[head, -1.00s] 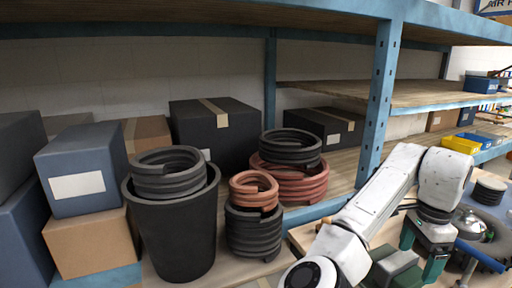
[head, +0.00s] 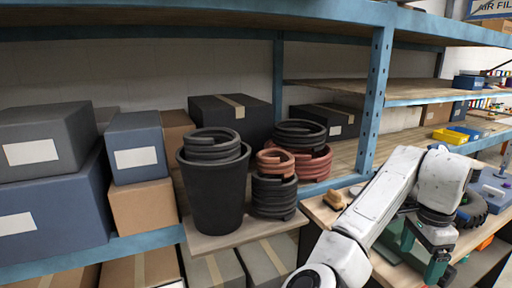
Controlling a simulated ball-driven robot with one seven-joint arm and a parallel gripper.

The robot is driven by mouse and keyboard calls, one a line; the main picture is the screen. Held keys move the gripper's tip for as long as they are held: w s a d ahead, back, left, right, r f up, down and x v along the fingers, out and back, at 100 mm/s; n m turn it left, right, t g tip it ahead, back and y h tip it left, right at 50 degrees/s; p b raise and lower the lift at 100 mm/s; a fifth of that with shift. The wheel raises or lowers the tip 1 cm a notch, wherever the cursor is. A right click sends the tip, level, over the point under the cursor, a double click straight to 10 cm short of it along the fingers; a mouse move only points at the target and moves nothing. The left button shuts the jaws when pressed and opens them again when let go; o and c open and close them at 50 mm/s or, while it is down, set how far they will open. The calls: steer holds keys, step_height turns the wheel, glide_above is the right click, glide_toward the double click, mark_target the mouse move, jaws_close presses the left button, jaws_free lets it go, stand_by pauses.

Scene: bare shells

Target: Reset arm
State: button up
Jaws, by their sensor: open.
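My arm is white with dark joints and rises from the bottom middle of the head view, bending over to the right. My gripper (head: 422,254), dark with green fingers, hangs down at its end at the lower right. It is open, its fingers spread apart. I see nothing held between them. It is above or in front of a wooden bench top (head: 385,268), and the exact gap cannot be told.
A black bucket (head: 215,198) with coiled hoses and more hose coils (head: 274,197) stand on a board at centre. Boxes (head: 50,145) fill the shelf at left. A blue shelf post (head: 375,95) rises behind my arm. A yellow bin (head: 450,136) sits at right.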

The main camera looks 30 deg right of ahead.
steer(key=s+a+f+n+t+h, duration=0.15)
steer(key=a+f+n, duration=0.25)
steer(key=f+n, duration=0.4)
steer(key=s+a+f+n+h, duration=0.3)
steer(key=a+f+n, duration=0.1)
steer(key=f+n, duration=0.45)
steer(key=s+a+f+n+y, duration=0.2)
steer(key=s+a+f+n, duration=0.1)
steer(key=a, duration=0.5)
steer(key=s+a+f+n+y, duration=0.2)
steer(key=s+a+f+n, duration=0.1)
steer(key=s+a+f, duration=0.3)
steer(key=shift+s+a, duration=0.5)
steer(key=shift+a, duration=0.7)
steer(key=shift+g+y, duration=0.25)
